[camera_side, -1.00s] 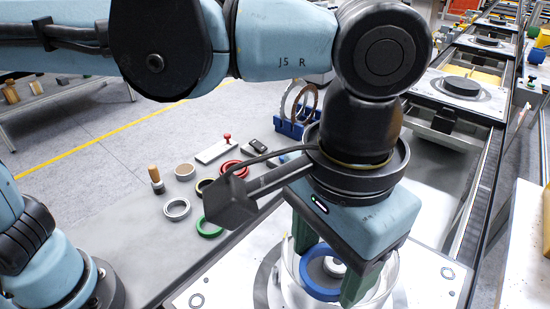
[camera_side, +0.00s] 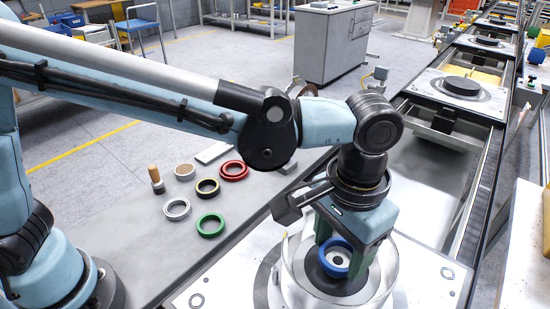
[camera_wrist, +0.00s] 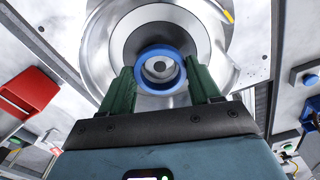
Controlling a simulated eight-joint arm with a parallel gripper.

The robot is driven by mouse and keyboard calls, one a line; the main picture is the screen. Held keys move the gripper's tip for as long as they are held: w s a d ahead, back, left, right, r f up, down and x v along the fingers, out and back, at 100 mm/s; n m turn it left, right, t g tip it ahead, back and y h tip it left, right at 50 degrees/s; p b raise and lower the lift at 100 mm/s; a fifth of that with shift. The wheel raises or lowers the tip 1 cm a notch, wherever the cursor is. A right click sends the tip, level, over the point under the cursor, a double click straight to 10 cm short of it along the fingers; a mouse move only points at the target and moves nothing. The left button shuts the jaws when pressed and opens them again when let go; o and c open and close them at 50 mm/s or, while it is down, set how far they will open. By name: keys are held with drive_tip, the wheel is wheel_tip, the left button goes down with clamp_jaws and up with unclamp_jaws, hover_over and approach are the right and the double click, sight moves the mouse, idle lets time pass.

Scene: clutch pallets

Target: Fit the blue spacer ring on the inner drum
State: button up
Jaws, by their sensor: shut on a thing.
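The blue spacer ring (camera_side: 334,267) is held between the green fingers of my gripper (camera_side: 345,258). In the wrist view the ring (camera_wrist: 160,91) sits between the two fingertips (camera_wrist: 160,88), with a pale round hub showing through its hole. The ring is over the dark and metallic inner drum (camera_side: 333,292), inside a clear round housing (camera_side: 382,290). In the wrist view the drum (camera_wrist: 160,37) spreads out behind the ring. I cannot tell whether the ring touches the drum or is a little above it.
Another pallet (camera_side: 462,87) sits farther along the conveyor.

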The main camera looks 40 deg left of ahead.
drive_tip(key=shift+f, duration=0.25)
drive_tip(key=shift+f, duration=0.35)
drive_tip(key=o, duration=1)
drive_tip(key=shift+r, duration=0.1)
wheel_tip(320, 180, up, 13)
drive_tip(key=w+a+f+n+t+h, duration=0.1)
drive_tip(key=w+a+f+n+t, duration=0.15)
drive_tip(key=a, duration=1.45)
drive_tip(key=s+a+f+t, duration=0.1)
drive_tip(key=a+f, duration=0.1)
drive_tip(key=a, duration=0.2)
drive_tip(key=s+a+f+t, duration=0.1)
drive_tip(key=a+f+t, duration=0.1)
drive_tip(key=a, duration=0.3)
drive_tip(key=s+a+f+n+t+y, duration=0.1)
drive_tip(key=a+f, duration=0.3)
drive_tip(key=a, duration=0.1)
drive_tip(key=shift+s+t, duration=0.25)
drive_tip(key=shift+t, duration=0.1)
